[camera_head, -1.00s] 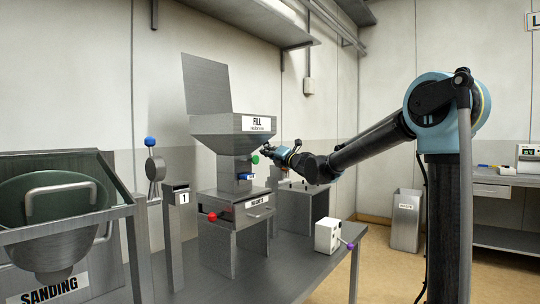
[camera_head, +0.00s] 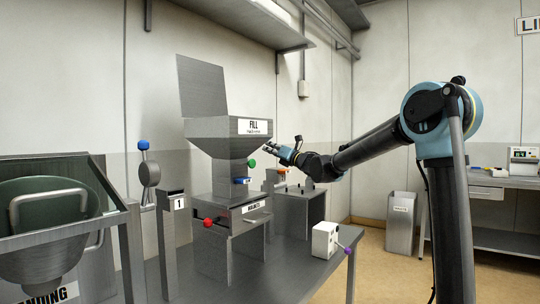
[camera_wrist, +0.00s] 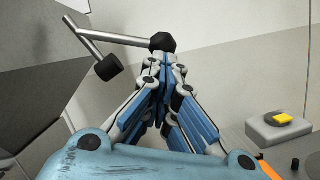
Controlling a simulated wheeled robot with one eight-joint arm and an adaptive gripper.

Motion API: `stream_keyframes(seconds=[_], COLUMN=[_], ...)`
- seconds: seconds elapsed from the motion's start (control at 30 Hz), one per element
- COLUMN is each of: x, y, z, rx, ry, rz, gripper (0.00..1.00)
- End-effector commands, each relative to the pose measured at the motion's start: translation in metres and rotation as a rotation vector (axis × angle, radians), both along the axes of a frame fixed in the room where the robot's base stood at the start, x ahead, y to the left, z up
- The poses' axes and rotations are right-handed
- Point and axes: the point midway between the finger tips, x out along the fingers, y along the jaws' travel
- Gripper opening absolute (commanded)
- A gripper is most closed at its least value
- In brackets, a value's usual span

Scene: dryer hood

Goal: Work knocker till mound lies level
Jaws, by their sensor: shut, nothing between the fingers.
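The grey hopper (camera_head: 226,128) with a FILL label stands on the bench, its panel raised behind. Its inside and any mound are hidden by its walls. In the wrist view a metal rod (camera_wrist: 120,38) beside a dark grey wall carries a black ball (camera_wrist: 162,42) and a black cylinder head (camera_wrist: 108,67); it looks like the knocker. My gripper (camera_wrist: 158,65) is shut and empty, its fingertips just below the ball; I cannot tell whether they touch. In the head view my gripper (camera_head: 277,149) is right of the hopper, above the green knob (camera_head: 252,163).
A blue-knobbed lever (camera_head: 143,145), a red knob (camera_head: 208,223) and a white box with a purple knob (camera_head: 326,239) stand around the hopper. A box with a yellow button (camera_wrist: 283,119) shows in the wrist view.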

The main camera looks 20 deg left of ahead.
Motion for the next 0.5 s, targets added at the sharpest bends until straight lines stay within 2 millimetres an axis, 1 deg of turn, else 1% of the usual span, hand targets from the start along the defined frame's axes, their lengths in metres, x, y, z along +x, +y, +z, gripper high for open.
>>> stream_keyframes(seconds=[0.03, 0.27, 0.5], x=[0.004, 0.014, 0.018], y=[-0.001, -0.004, -0.005], z=[0.004, 0.017, 0.026], rx=[-0.012, -0.056, -0.054], ry=[-0.035, -0.172, -0.165], rz=[-0.001, -0.001, 0.001], gripper=[0.00, 0.00, 0.00])
